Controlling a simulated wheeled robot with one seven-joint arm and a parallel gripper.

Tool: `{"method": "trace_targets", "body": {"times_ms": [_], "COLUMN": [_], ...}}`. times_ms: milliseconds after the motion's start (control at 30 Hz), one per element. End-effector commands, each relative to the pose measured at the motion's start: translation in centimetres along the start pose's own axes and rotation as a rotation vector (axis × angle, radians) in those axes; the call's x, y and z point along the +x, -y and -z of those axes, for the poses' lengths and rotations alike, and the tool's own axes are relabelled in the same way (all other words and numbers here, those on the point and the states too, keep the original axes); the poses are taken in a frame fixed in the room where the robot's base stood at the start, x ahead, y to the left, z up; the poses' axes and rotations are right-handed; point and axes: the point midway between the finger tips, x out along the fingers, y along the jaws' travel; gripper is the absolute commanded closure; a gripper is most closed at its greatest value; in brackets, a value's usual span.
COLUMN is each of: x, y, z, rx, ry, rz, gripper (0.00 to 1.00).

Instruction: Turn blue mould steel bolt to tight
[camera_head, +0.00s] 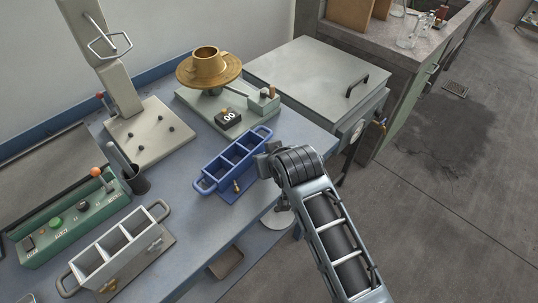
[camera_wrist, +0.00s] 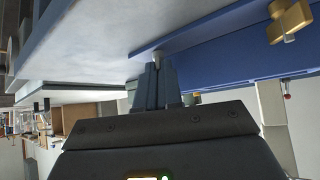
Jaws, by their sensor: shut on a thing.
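The blue mould (camera_head: 222,165), a three-compartment box with end handles, stands on the bench (camera_head: 185,185). A brass clamp piece (camera_head: 237,187) is on its front side; it also shows large in the wrist view (camera_wrist: 290,20). My gripper (camera_head: 262,160) is at the mould's right end. In the wrist view my gripper's fingers (camera_wrist: 157,78) are close together, shut on a small pale steel bolt (camera_wrist: 157,56) beside the blue mould wall (camera_wrist: 225,48). Most of the bolt is hidden between the fingers. In the head view my wrist hides the bolt.
A grey three-compartment mould (camera_head: 92,262) and a green control box (camera_head: 75,220) stand to the left. A brass flow table (camera_head: 208,68) and a small dark box reading 00 (camera_head: 228,118) stand behind. A grey lidded cabinet (camera_head: 310,70) is at the back right.

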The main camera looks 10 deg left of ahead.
Motion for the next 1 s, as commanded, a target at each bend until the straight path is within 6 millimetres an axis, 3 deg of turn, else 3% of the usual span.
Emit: {"method": "trace_targets", "body": {"times_ms": [333,367,467,733,1000], "x": [0.0,0.0,0.0,-0.1,-3.1], "y": [0.0,0.0,0.0,0.0,0.0], "z": [0.0,0.0,0.0,0.0,0.0], "rx": [0.001,0.001,0.001,0.001,0.003], "ry": [0.0,0.0,0.0,0.0,-0.002], "rz": [-0.001,-0.001,-0.001,-0.001,-0.001], "gripper": [1.0,0.92,0.83,0.83,0.83]}}
